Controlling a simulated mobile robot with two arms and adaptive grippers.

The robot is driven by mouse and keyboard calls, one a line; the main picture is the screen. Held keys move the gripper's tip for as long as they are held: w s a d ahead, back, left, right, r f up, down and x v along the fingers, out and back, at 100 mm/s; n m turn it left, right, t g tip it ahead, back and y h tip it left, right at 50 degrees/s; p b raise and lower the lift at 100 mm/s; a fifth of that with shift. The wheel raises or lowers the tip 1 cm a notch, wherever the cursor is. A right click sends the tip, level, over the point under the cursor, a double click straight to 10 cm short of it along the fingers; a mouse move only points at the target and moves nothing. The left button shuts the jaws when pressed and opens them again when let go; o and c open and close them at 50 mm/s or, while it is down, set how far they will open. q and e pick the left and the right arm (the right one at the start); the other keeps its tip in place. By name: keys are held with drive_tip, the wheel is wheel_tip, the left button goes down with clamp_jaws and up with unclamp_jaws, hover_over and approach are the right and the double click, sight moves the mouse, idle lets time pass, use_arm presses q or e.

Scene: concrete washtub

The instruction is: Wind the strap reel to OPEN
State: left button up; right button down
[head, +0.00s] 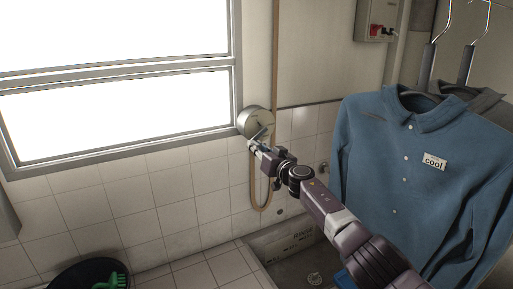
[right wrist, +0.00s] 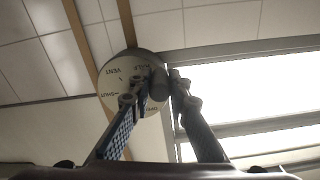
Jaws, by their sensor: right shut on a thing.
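The strap reel (head: 257,120) is a round, pale-faced disc on the tiled wall, just right of the window. A brown strap (head: 276,60) runs down past it and hangs in a loop below. My right gripper (head: 256,147) is at the reel's lower edge. In the right wrist view the reel face (right wrist: 121,77) appears turned, with words such as VENT and SHUT printed on it. My right gripper (right wrist: 158,98) is shut on the reel's dark crank knob (right wrist: 158,86) there. The fingers hide part of the face, and I cannot read the pointer setting. My left gripper is out of view.
The window (head: 120,110) fills the upper left. A blue shirt (head: 415,170) hangs at right, close to my right arm. A concrete washtub (head: 285,240) is below. A black basin with a green brush (head: 112,281) is at lower left. A switch box (head: 376,20) is high up.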

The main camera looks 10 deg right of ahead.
drive_tip(key=c, duration=1.8)
unclamp_jaws()
